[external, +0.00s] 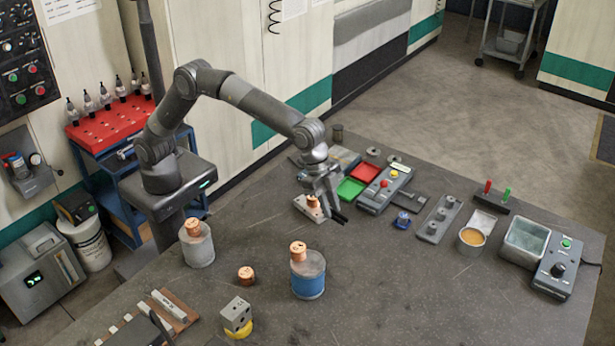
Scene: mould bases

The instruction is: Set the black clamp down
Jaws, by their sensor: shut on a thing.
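My gripper (327,200) points down over the middle of the dark table, beside a small grey plate (306,210) with a copper piece (312,201) on it. It is shut on the black clamp (339,215), which shows as a dark, pronged shape at the fingertips. The fingers hide part of the clamp, and it is too small to tell whether it touches the table.
A blue-banded cylinder (308,280) with a copper top stands in front. The table between it and the right-hand control box (553,278) is largely clear.

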